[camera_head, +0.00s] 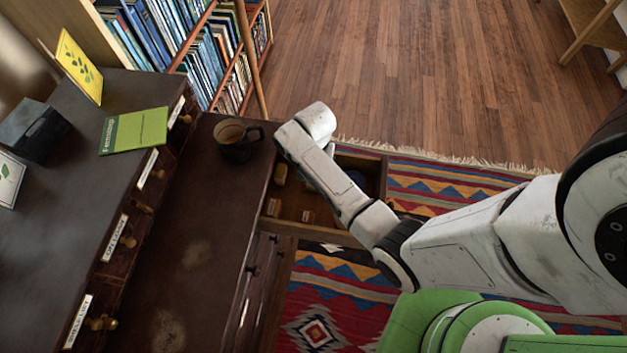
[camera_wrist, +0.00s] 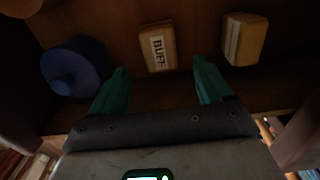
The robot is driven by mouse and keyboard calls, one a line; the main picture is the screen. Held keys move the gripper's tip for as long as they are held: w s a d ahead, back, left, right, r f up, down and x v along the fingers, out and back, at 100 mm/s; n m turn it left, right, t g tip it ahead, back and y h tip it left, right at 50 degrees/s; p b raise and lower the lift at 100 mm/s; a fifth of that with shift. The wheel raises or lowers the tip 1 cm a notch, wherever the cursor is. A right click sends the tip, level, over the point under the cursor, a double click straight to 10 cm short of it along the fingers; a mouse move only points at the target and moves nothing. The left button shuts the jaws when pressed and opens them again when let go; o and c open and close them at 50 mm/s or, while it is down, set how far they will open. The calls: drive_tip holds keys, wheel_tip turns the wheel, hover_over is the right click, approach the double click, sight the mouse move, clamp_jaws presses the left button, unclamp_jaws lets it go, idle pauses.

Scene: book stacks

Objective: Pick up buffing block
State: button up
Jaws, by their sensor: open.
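The buffing block (camera_wrist: 157,47) is a small tan block with a white label reading "BUFF". It lies in an open wooden drawer, near the middle of the wrist view. My gripper (camera_wrist: 160,66) is open, its two teal fingers apart. The block shows just beyond the gap between the fingertips, with nothing held between them. In the head view small tan blocks lie in the open drawer (camera_head: 333,235), but their labels are too small to read. My gripper is hidden behind my arm there.
A second tan block (camera_wrist: 246,38) lies right of the buffing block, and a blue round object (camera_wrist: 75,67) lies left. The drawer walls enclose them. A dark mug (camera_head: 237,146) stands on the desk (camera_head: 195,225) beside the drawer. A bookcase (camera_head: 215,50) stands behind.

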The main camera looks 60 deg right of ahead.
drive_tip(key=f, duration=0.2)
drive_tip(key=a+f, duration=0.1)
drive_tip(key=f, duration=0.2)
drive_tip(key=shift+s, duration=0.15)
drive_tip(key=c, duration=1.1)
drive_tip(key=shift+c, duration=0.2)
